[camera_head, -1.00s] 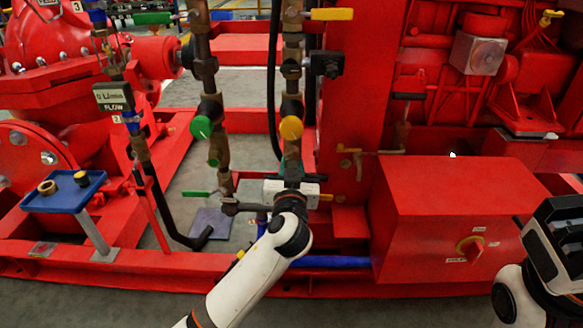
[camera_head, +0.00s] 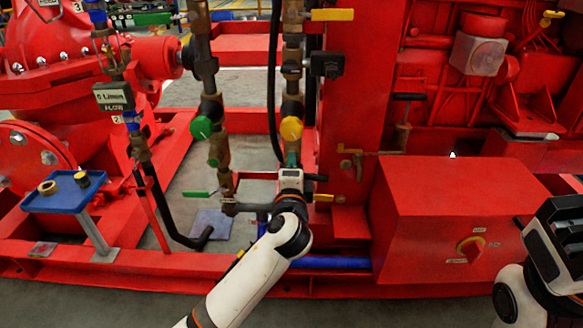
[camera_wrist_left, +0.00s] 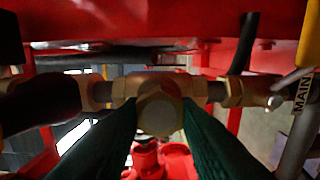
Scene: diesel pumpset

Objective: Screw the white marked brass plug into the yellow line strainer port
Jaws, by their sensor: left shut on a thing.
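My left gripper (camera_head: 292,158) is at the lower end of the pipe line with the yellow cap (camera_head: 291,128). In the left wrist view its two dark green fingers (camera_wrist_left: 160,112) are shut on a brass hex plug (camera_wrist_left: 158,114). The plug's hex head faces the camera, in front of a brass fitting (camera_wrist_left: 122,90) on a crosswise pipe. The plug's thread and the port are hidden behind the head, so I cannot tell how deep it sits. No white mark shows clearly. My right gripper (camera_head: 562,245) is at the right edge, its fingers not clear.
A blue tray (camera_head: 50,204) at left holds two brass pieces. A parallel pipe with a green cap (camera_head: 201,127) stands left of the yellow one. A yellow handle (camera_wrist_left: 308,40) is near the wrist camera.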

